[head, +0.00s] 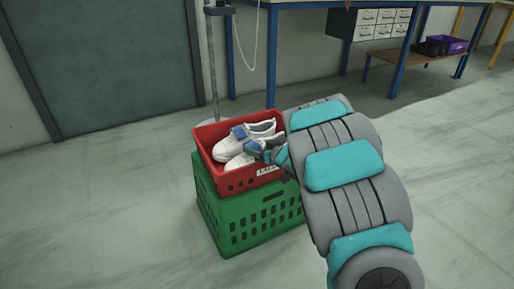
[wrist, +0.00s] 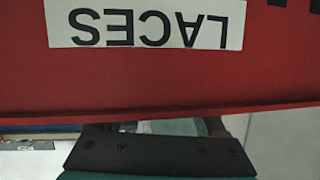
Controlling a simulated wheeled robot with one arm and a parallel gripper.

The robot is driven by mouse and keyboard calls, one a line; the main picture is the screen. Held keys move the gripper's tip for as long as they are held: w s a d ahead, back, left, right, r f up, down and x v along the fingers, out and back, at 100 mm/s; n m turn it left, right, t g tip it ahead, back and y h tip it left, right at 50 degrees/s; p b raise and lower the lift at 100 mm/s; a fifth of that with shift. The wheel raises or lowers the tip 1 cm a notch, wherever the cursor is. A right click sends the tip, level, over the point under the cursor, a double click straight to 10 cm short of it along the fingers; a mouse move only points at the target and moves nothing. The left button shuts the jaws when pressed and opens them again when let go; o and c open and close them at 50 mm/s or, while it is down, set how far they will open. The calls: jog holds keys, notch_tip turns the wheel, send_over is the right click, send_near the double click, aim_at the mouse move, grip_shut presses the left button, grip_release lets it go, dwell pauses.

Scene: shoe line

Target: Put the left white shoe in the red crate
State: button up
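Two white shoes lie in the red crate (head: 236,183) in the head view. The rear white shoe (head: 264,127) is near the back wall, and the front white shoe (head: 228,148) is partly covered. A blue patch shows between them; I cannot tell whether it belongs to a shoe or to my gripper. My gripper (head: 257,149) is over the crate's right part, by the front shoe. Its fingers are small and partly hidden, so I cannot tell whether they are open or hold a shoe. The wrist view shows the red crate wall (wrist: 160,80) close up, with an upside-down "LACES" label.
The red crate stands on a green crate (head: 255,230) on the floor. A blue-legged workbench (head: 300,3) with drawers (head: 380,24) stands behind, and a purple bin (head: 447,44) sits on a low shelf farther right. The floor at left and front is clear.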

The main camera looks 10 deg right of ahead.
jog(key=o, duration=0.4)
jog(key=shift+p+v, duration=0.65)
jog(key=shift+v, duration=3.25)
